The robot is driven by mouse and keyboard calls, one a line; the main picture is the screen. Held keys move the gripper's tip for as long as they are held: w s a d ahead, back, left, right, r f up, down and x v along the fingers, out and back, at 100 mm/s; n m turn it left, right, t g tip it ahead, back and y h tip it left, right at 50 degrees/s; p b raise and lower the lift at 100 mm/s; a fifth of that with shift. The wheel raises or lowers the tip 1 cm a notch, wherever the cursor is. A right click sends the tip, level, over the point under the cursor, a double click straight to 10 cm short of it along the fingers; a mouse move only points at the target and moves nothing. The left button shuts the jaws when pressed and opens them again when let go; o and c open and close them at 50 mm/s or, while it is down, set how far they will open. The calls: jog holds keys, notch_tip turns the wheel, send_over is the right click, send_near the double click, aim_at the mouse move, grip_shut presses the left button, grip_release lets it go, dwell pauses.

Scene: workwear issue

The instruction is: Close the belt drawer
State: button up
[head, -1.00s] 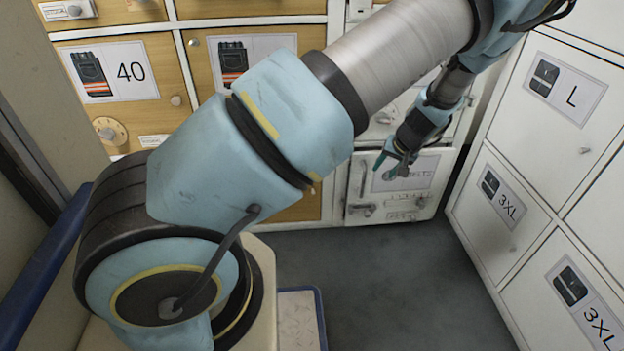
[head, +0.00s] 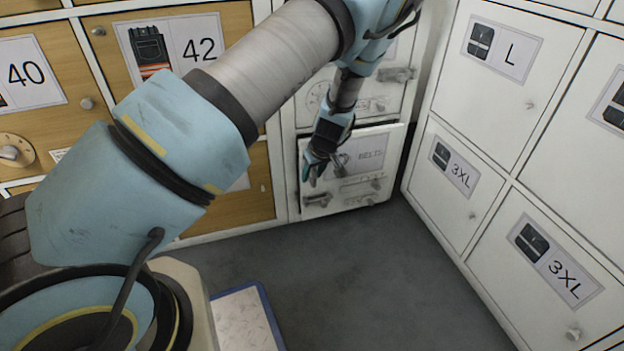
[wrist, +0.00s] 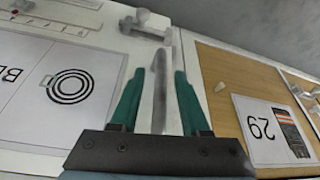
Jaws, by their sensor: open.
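The belt drawer (head: 383,143) is the low white front labelled BELTS, at the middle right in the head view. It appears to stand slightly proud of the cabinet, but how far is hard to tell. Its label (wrist: 25,95) shows at the left of the wrist view, with metal hardware (wrist: 146,25) at the top. My gripper (head: 312,174) is open and empty, pointing down at the drawer's left side. In the wrist view its teal fingers (wrist: 154,75) straddle a narrow grey strip near the drawer's edge; contact cannot be told.
Wooden-fronted lockers (head: 100,85) stand left of the drawer; one labelled 29 (wrist: 270,130) shows in the wrist view. White lockers (head: 455,205) marked L and 3XL line the right. Grey floor (head: 380,270) in front is clear. A blue-edged tray (head: 245,320) lies low beside my base.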

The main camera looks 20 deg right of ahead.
jog(key=shift+w+f, duration=0.15)
jog(key=shift+f, duration=0.3)
grip_shut()
jog(key=shift+w, duration=0.1)
dwell(1.1)
